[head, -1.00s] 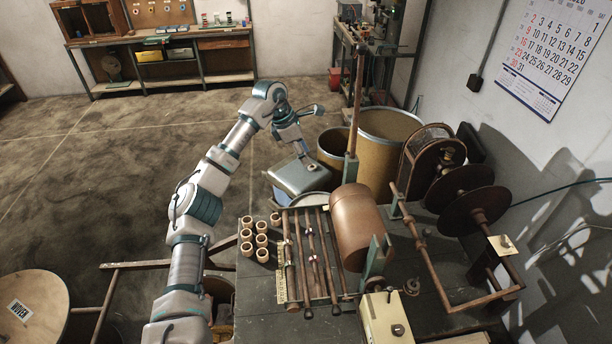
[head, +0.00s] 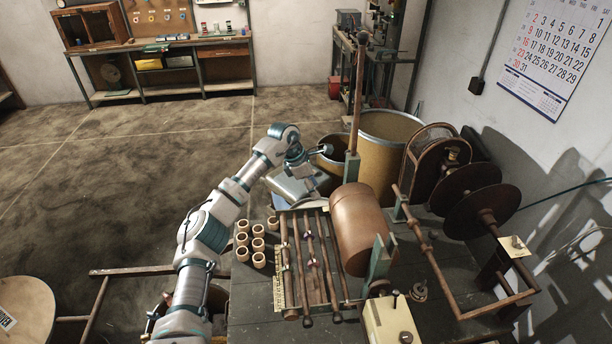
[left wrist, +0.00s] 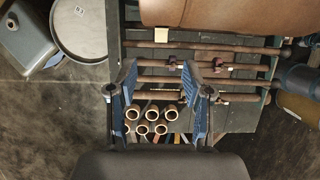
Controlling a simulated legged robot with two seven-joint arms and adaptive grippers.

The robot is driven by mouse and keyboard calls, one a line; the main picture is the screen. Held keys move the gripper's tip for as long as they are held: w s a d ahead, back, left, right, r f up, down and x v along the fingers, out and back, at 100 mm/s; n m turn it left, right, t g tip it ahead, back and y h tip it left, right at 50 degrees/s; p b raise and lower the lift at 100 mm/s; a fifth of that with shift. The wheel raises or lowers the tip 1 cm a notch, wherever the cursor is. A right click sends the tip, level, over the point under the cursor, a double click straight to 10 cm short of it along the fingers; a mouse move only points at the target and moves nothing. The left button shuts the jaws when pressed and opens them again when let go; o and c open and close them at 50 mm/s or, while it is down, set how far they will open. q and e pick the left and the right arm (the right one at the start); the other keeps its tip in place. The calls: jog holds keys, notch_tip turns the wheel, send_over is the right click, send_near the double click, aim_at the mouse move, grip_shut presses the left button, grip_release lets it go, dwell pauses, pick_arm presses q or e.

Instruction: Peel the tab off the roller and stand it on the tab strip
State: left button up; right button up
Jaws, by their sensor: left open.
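The roller (head: 358,230) is a copper-brown drum lying on the bench; its edge also fills the top of the left wrist view (left wrist: 225,14). A small cream tab (left wrist: 161,35) shows at the roller's lower edge in the left wrist view. A pale marked strip, apparently the tab strip (head: 278,290), lies along the left side of the rods. My left gripper (head: 322,151) is in the air beyond the bench's far left corner. In the left wrist view its blue-padded fingers (left wrist: 159,68) are open and empty, with the tab beyond them. My right gripper is not seen.
Several short tubes (head: 258,245) stand left of the rods (head: 312,262). An upright post (head: 357,105) rises behind the roller. Barrels (head: 388,140) stand behind the bench. A crank frame (head: 440,270) and discs (head: 484,213) crowd the right.

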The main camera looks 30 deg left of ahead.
aim_at(325, 209)
pick_arm(q)
jog(key=x, duration=0.9)
jog(key=shift+f, duration=0.3)
grip_shut()
jog(key=shift+r, duration=0.1)
jog(key=shift+r+p, duration=0.75)
jog(key=shift+p, duration=0.05)
jog(key=shift+d+r+p, duration=0.1)
jog(key=shift+r+p, duration=1.55)
jog(key=shift+r, duration=0.75)
